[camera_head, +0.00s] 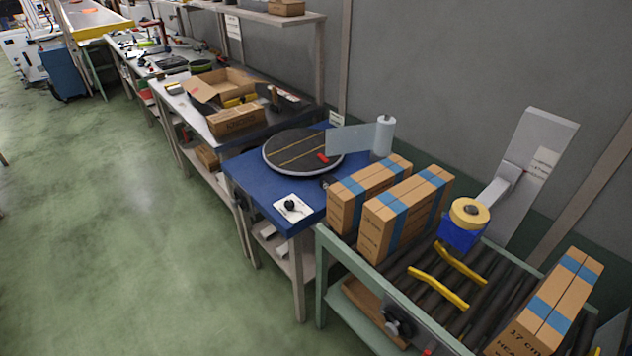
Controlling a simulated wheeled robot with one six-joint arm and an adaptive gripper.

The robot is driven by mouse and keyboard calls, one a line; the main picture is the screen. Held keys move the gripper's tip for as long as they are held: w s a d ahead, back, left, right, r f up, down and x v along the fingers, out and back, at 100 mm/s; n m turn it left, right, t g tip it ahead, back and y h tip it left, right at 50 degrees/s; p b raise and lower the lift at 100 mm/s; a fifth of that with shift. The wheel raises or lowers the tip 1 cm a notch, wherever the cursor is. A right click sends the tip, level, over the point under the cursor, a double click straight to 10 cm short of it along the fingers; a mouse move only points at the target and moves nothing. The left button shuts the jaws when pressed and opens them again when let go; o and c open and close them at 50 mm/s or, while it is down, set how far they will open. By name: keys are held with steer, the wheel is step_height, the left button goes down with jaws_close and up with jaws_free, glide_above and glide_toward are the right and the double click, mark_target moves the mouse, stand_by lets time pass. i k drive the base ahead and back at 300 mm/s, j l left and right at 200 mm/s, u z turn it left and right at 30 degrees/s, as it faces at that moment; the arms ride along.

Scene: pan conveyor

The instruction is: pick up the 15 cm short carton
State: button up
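Three tall brown cartons with blue tape bands stand upright on the roller conveyor at the right. The left carton (345,215) looks lower than the middle carton (378,235) beside it. The right carton (533,335) stands apart, near the right edge, and its printing seems to read "17 cm". I cannot read a size on the other two, so I cannot tell from print which is the 15 cm carton. The lower parts of the cartons are partly hidden by the conveyor's side rail. My gripper is not in view.
The conveyor (350,268) has a green frame, two yellow bars (460,263) and free rollers between cartons. A blue tape dispenser (461,234) stands behind. A blue table (258,183) with a round turntable (285,152) adjoins on the left. Green floor is open at left.

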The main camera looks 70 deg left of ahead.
mark_target(346, 196)
steer(key=u, duration=1.55)
steer(key=i+j, duration=0.1)
steer(key=j, duration=0.9)
steer(key=i+j+u, duration=0.1)
steer(key=j, duration=0.4)
steer(key=i+j, duration=0.15)
steer(key=j, duration=0.35)
steer(key=i+j, duration=0.1)
steer(key=j, duration=0.4)
